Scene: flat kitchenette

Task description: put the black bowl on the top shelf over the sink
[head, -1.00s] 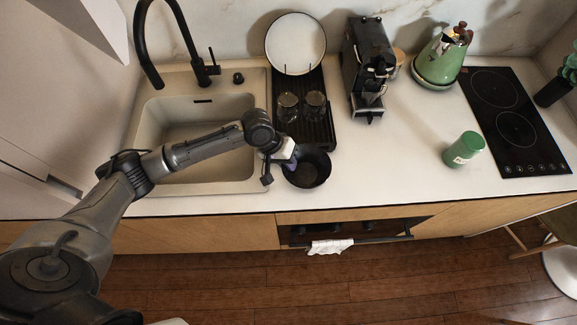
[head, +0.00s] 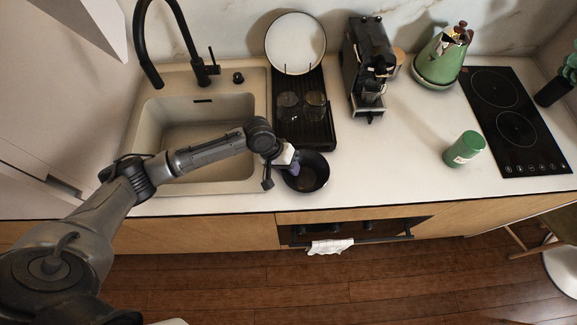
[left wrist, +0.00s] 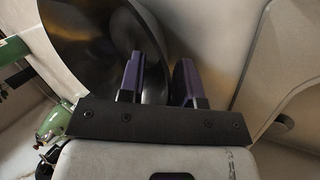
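The black bowl (head: 313,174) stands on the counter near its front edge, right of the sink and in front of the drying rack. My left gripper (head: 294,165) is at the bowl's left side. In the left wrist view the purple fingers (left wrist: 160,80) stand apart, with a gap between them. The bowl (left wrist: 80,45) fills the upper left there; one finger overlaps it and the other is at its outer side. The bowl's wall appears to lie between the fingers, not clamped. The sink (head: 190,186) is left of the bowl. The shelf cannot be made out clearly. My right gripper is out of view.
A black drying rack (head: 322,135) holds glasses and an upright plate (head: 295,42). A black faucet (head: 150,60) rises behind the sink. A coffee machine (head: 370,65), green kettle (head: 440,58) and green canister (head: 465,149) stand right. A white panel (head: 85,25) hangs upper left.

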